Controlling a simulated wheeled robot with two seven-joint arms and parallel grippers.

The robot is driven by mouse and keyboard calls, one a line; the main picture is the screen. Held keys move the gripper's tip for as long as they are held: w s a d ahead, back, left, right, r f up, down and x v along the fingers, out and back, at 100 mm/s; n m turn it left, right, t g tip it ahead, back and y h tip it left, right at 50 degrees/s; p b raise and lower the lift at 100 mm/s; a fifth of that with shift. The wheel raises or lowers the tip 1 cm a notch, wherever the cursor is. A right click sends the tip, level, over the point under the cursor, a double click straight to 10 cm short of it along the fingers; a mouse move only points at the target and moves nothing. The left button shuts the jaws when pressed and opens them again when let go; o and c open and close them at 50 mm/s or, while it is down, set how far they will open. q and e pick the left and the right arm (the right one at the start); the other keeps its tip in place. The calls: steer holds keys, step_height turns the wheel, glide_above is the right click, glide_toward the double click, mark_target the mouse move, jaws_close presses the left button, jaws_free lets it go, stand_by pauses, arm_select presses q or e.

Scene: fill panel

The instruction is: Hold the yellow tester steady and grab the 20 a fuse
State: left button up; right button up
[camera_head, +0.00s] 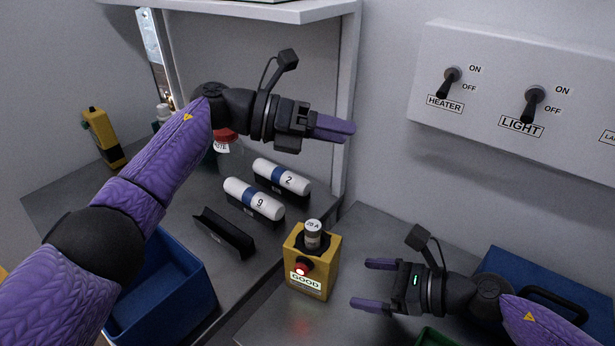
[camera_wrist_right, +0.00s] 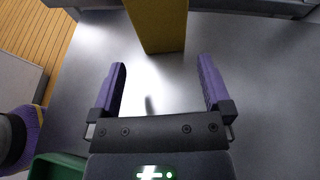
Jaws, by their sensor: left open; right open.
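The yellow tester (camera_head: 312,268) stands upright on the grey bench, with a red light and a "GOOD" label on its front. It also shows in the right wrist view (camera_wrist_right: 158,25), just beyond the fingertips. The 20 A fuse (camera_head: 313,236), a grey cylinder with a light labelled top, sits upright in the tester's black socket. My right gripper (camera_head: 372,285) is open and empty to the right of the tester, its fingers pointing at it without touching; it shows in the right wrist view (camera_wrist_right: 160,75). My left gripper (camera_head: 345,132) is open and empty, above and behind the tester.
White-and-blue cylinders numbered 2 (camera_head: 282,177) and 9 (camera_head: 254,197) lie in black holders, near an empty holder (camera_head: 223,234). A blue bin (camera_head: 165,290) is at left, a blue case (camera_head: 540,290) at right. A switch panel (camera_head: 500,85) is on the wall.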

mark_target(333, 278)
arm_select(q)
steer(key=s+d+f+m+g+y, duration=0.2)
steer(key=s+d+f+m+y, duration=0.25)
steer(key=s+m+y, duration=0.4)
steer(key=w+a+m+y, duration=0.1)
steer(key=a+m+y, duration=0.1)
steer(key=a+m+t+y, duration=0.1)
steer(key=a+m+y, duration=0.1)
steer(key=w+a+m+t+y, duration=0.1)
steer(key=a+m+y, duration=0.1)
steer(key=a+y, duration=0.1)
steer(key=shift+w+r, duration=0.2)
steer(key=shift+w, duration=0.1)
steer(key=shift+w+a, duration=0.1)
steer(key=shift+a, duration=0.1)
arm_select(e)
steer(key=x, duration=1)
steer(key=shift+r, duration=0.1)
steer(key=c, duration=1.2)
